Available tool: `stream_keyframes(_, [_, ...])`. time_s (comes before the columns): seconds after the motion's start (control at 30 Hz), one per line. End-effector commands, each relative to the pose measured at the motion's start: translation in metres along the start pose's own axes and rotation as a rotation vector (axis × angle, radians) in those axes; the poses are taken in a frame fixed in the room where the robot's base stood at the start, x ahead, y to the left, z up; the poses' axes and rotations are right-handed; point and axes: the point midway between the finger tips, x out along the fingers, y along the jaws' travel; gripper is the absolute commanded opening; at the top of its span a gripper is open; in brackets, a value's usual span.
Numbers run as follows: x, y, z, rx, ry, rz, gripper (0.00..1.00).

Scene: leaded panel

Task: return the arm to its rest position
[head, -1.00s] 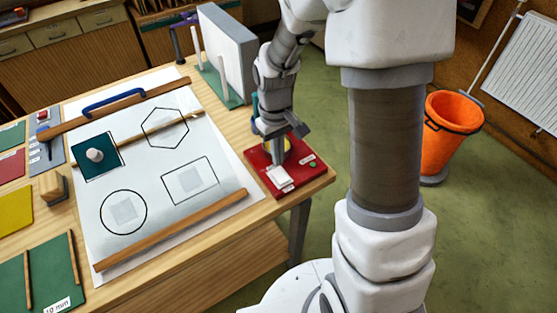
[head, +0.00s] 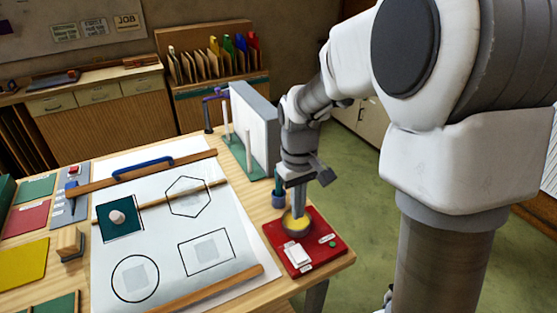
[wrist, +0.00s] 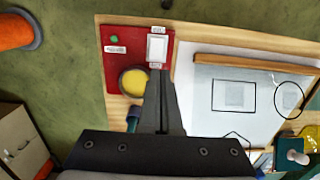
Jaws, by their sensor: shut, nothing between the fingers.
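My arm reaches in from the upper right in the head view and bends down at the bench's right edge. My gripper (head: 296,208) points down above a small cup with yellow contents (head: 296,221) on a red board (head: 318,262). In the wrist view the dark fingers of my gripper (wrist: 160,74) are together with nothing between them. The yellow cup (wrist: 133,82) shows just left of them there, on the red board (wrist: 115,66). Whether the fingertips touch the cup cannot be told.
A white panel on a green base (head: 252,130) stands close behind my wrist. A white sheet with outlined shapes (head: 215,225), wooden strips and a teal square with a white knob (head: 118,218) lie left. An orange bin (wrist: 14,32) stands on the clear green floor.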

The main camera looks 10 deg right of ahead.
Motion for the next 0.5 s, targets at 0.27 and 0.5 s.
stream_keyframes(0.27, [-0.024,-0.002,0.014,0.03,0.055,0.02,0.0])
stream_keyframes(0.5, [-0.073,-0.009,0.057,0.111,0.198,0.057,0.0])
